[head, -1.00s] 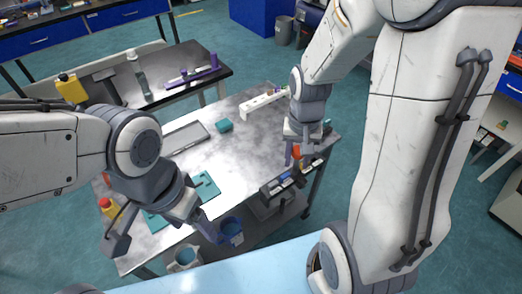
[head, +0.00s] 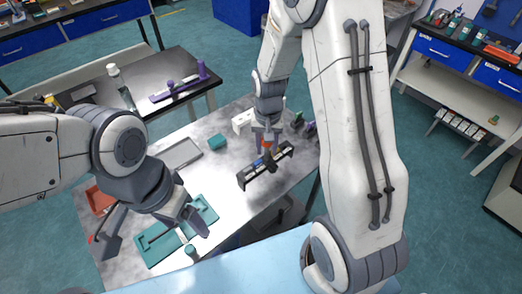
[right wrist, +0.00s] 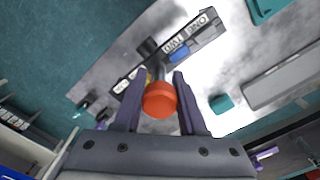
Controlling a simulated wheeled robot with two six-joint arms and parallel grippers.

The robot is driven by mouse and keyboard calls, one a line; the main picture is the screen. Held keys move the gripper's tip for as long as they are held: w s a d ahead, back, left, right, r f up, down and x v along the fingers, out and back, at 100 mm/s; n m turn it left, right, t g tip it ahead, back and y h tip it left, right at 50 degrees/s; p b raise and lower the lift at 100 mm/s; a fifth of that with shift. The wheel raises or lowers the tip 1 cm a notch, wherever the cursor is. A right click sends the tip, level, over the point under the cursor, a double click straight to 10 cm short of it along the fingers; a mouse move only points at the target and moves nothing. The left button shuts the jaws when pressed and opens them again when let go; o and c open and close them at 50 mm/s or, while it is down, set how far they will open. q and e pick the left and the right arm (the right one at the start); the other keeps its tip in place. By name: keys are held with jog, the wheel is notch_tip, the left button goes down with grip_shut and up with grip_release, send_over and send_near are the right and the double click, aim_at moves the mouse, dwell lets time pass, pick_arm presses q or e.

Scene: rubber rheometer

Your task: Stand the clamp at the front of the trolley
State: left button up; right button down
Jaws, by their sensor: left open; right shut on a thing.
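My right gripper (head: 266,143) is shut on the red knob, above the bar, over the right part of the grey trolley top (head: 225,195). In the right wrist view the red knob (right wrist: 160,99) sits between the two fingers, with the labelled black bar beyond it. I cannot tell whether the bar touches the trolley top. My left gripper (head: 150,240) is open and empty, its fingers spread above the teal tray (head: 208,212) at the front left.
A teal block (head: 217,142), a grey tray (head: 181,155) and a white block (head: 242,121) lie towards the trolley's back. An orange-red tray (head: 97,200) is at the left. Small green and purple items (head: 303,123) stand at the right edge.

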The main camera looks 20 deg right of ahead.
jog(key=w+f+p, duration=0.1)
jog(key=w+f, duration=0.2)
jog(key=f, duration=0.3)
jog(key=shift+w+a+p, duration=0.25)
jog(key=shift+a+p, duration=0.1)
jog(key=shift+p, duration=0.05)
jog(key=shift+f, duration=0.2)
jog(key=shift+c, duration=2.4)
grip_release()
